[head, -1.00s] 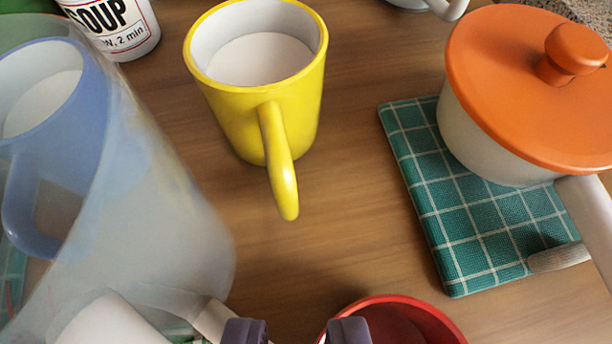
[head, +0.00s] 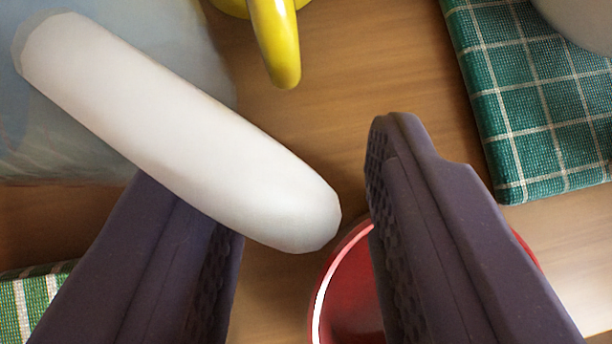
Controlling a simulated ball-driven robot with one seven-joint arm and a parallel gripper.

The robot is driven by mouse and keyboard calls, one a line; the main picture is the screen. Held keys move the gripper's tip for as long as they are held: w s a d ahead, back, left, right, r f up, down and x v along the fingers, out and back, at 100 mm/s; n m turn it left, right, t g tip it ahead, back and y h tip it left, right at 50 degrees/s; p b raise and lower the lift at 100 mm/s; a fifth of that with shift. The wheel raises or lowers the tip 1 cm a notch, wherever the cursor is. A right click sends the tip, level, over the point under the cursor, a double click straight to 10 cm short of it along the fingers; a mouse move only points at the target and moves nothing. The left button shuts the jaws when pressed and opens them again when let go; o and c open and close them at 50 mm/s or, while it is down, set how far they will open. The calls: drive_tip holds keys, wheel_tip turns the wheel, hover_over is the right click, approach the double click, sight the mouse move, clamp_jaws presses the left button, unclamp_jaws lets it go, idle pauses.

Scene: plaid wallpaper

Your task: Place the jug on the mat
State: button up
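The jug (head: 120,150) is a translucent, frosted vessel at the upper left, mostly cut off by the frame. Its thick white handle (head: 180,130) slants down to the right and covers the tip of my left finger. My gripper (head: 285,175) is open, with dark purple fingers. The handle's rounded end lies in the gap between them in the picture, apart from the right finger. A teal checked mat (head: 530,120) is at the upper right, with a pale pot (head: 590,20) on it. A green-and-white striped cloth (head: 35,300) shows at the lower left; I cannot tell which is the task's mat.
A red round vessel (head: 345,295) stands at the bottom, partly behind my right finger. The handle of a yellow mug (head: 275,45) hangs into view at the top. Bare wooden table (head: 345,110) lies between the jug and the teal mat.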

drive_tip(key=shift+s+r+p, duration=0.2)
drive_tip(key=shift+r+p, duration=0.15)
drive_tip(key=shift+r, duration=0.1)
drive_tip(key=p+v, duration=0.4)
drive_tip(key=v, duration=0.7)
drive_tip(key=shift+s, duration=0.25)
